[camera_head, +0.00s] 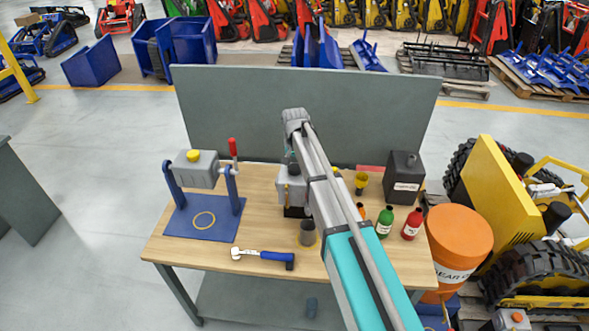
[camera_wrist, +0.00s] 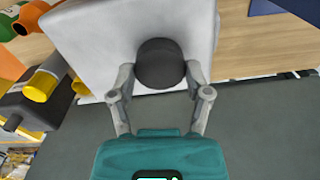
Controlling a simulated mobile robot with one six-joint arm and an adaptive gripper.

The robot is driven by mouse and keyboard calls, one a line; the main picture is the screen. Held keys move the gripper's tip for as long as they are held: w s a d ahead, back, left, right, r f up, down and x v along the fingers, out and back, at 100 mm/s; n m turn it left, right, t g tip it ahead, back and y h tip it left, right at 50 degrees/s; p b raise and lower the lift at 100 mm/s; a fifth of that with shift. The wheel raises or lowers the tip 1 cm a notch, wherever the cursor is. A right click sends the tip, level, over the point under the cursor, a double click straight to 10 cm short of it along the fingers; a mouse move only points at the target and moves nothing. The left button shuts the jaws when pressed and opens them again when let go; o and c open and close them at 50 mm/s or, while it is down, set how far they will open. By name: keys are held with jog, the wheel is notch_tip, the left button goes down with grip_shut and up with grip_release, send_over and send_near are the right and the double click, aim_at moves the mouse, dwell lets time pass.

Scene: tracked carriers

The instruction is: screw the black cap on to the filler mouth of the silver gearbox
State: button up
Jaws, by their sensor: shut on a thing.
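The silver gearbox (camera_head: 287,187) stands near the middle of the wooden bench, partly hidden behind my arm. It fills the top of the wrist view (camera_wrist: 95,30) as a pale grey block. The round black cap (camera_wrist: 160,63) is between my two fingers, over the gearbox's face; its dark top also shows in the head view (camera_head: 294,169). My gripper (camera_wrist: 160,78) is shut on the cap from both sides. The cap hides the filler mouth, and I cannot tell whether it is seated or how far it is threaded.
A blue stand (camera_head: 203,220) with another silver box (camera_head: 195,170) is at left. A blue-handled tool (camera_head: 262,258) and grey cup (camera_head: 307,235) lie in front. Green (camera_head: 385,221) and red (camera_head: 412,224) bottles and a black canister (camera_head: 403,178) are at right. A grey panel (camera_head: 235,105) stands behind.

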jog(key=m, duration=0.5)
jog(key=shift+m, duration=2.4)
jog(key=o, duration=1)
jog(key=shift+o, duration=0.2)
jog(key=shift+n, duration=0.3)
jog(key=n, duration=0.6)
jog(key=shift+n, duration=1.6)
